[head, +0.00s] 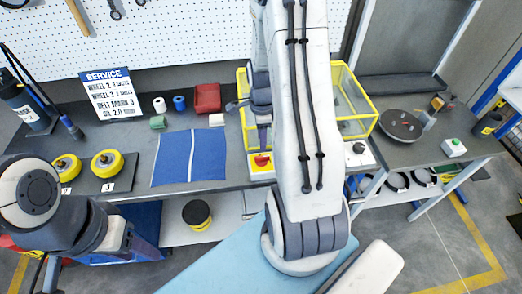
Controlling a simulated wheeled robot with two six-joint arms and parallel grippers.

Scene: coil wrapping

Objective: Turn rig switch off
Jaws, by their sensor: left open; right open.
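The rig is a clear box with a yellow frame (361,98) at the back of the bench. A red rotary switch (261,160) on a yellow plate sits at its front left corner; its exact setting is too small to tell. A white box with a dark knob (358,148) sits at the front right corner. My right arm crosses the middle of the picture and hides much of the rig. My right gripper (257,107) is open above the rig's left side, behind the red switch and apart from it.
A dark round plate (400,126) and a green-button box (453,147) are at right.

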